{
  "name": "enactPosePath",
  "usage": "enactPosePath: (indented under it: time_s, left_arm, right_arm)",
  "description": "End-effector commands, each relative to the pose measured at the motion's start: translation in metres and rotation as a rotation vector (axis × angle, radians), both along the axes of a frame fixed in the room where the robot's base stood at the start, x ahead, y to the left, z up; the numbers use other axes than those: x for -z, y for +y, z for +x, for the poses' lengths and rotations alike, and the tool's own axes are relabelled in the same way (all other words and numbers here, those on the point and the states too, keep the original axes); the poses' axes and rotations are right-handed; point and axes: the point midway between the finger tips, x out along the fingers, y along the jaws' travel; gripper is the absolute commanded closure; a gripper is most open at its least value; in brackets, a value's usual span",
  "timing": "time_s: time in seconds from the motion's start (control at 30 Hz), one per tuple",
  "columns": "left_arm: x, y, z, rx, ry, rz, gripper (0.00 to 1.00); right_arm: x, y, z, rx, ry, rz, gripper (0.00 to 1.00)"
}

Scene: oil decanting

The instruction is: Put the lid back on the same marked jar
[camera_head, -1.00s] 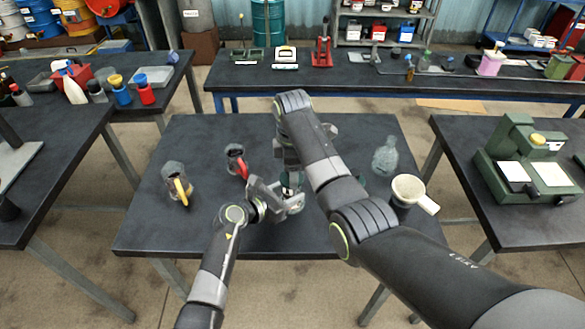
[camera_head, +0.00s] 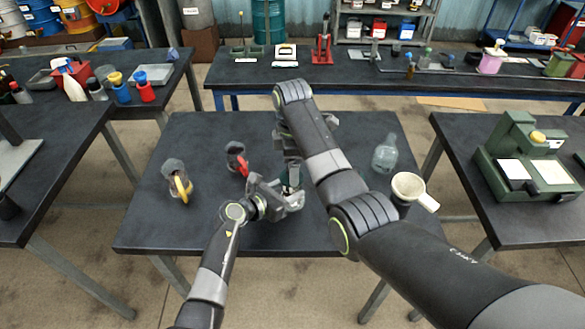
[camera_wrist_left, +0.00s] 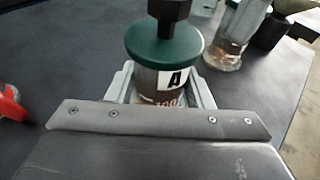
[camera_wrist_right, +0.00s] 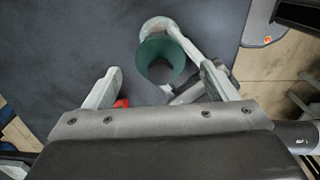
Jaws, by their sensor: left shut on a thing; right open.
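A glass jar marked "A" (camera_wrist_left: 168,84) stands upright on the table, and its green lid (camera_wrist_left: 164,42) sits on top of it. My left gripper (camera_head: 291,198) is shut on the jar's body, below the lid. My right gripper (camera_wrist_right: 170,82) is open above the lid, with its fingers apart. The green lid (camera_wrist_right: 152,48) shows between and beyond those fingers in the right wrist view. In the head view my right arm hides much of the right gripper and the jar top.
A yellow-handled jug (camera_head: 180,187) and a red-handled jug (camera_head: 238,160) stand at left on the table. A clear bottle (camera_head: 385,156) and a pale funnel (camera_head: 408,186) stand at right. Another glass vessel (camera_wrist_left: 232,42) is behind the jar. The table's front left is clear.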

Motion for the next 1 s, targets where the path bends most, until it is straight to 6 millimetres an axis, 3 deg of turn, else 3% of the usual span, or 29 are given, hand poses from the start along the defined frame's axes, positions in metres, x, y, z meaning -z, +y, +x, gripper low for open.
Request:
enactPosePath:
  time_s: [0.1,0.3,0.63,0.67,0.83,1.0]
  left_arm:
    - [0.0,0.0,0.0,0.0,0.0,0.0,0.94]
    - [0.0,0.0,0.0,0.0,0.0,0.0,0.94]
    - [0.0,0.0,0.0,0.0,0.0,0.0,0.94]
    - [0.0,0.0,0.0,0.0,0.0,0.0,0.52]
    - [0.0,0.0,0.0,0.0,0.0,0.0,0.3]
    - [0.0,0.0,0.0,0.0,0.0,0.0,0.28]
  right_arm:
    - [-0.022,0.0,0.001,0.0,-0.003,0.0,0.21]
    - [-0.046,0.0,0.001,0.0,0.0,-0.001,0.21]
    - [-0.051,0.0,0.0,0.0,0.001,0.0,0.21]
    - [-0.05,0.0,0.0,0.0,0.001,0.0,0.21]
    - [-0.05,0.0,0.0,0.0,0.001,0.0,0.21]
    - [-0.05,0.0,0.0,0.0,0.001,0.0,0.21]
